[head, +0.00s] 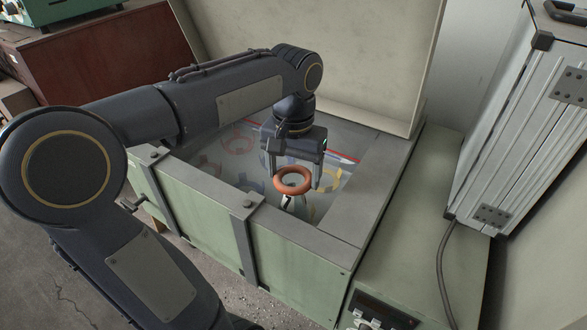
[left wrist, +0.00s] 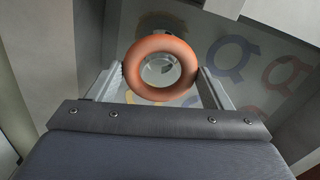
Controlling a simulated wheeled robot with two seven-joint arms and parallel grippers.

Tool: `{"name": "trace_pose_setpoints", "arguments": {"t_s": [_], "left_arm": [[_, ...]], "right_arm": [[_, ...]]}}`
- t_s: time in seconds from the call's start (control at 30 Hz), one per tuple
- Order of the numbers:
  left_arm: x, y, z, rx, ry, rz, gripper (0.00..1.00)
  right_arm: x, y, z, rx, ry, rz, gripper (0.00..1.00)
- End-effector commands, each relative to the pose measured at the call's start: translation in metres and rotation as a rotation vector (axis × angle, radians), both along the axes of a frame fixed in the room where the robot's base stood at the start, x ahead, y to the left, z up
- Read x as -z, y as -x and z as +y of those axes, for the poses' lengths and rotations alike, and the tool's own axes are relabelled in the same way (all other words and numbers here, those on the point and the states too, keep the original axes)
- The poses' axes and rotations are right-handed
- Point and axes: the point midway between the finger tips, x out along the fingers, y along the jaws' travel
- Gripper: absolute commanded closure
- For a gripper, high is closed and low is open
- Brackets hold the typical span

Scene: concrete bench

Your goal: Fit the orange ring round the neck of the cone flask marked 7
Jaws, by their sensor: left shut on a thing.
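My left gripper (head: 295,181) points down into the open green box and is shut on the orange ring (head: 280,184). The ring lies roughly flat between the fingertips; it also shows in the left wrist view (left wrist: 134,72), with a finger on each side. A small pale, glassy thing (head: 288,201) with a dark mark shows just below the ring, and a glassy round shape (left wrist: 158,70) shows through its hole. It looks like a flask, but most of it is hidden and no number can be read. I cannot tell whether the ring touches it. My right gripper is not in view.
The green box (head: 200,212) has raised grey-rimmed walls around the work area and an upright pale panel (head: 375,65) behind. Its floor carries flat coloured outlines, including a blue one (left wrist: 232,58). A ribbed metal case (head: 520,130) stands at the right.

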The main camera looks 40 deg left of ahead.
Motion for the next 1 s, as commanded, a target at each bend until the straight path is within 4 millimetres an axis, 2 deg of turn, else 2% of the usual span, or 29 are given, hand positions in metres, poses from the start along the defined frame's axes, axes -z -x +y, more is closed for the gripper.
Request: {"name": "trace_pose_setpoints", "arguments": {"t_s": [1.0], "left_arm": [[0.032,0.0,0.0,0.001,0.0,0.0,0.55]], "right_arm": [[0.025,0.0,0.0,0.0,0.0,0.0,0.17]]}}
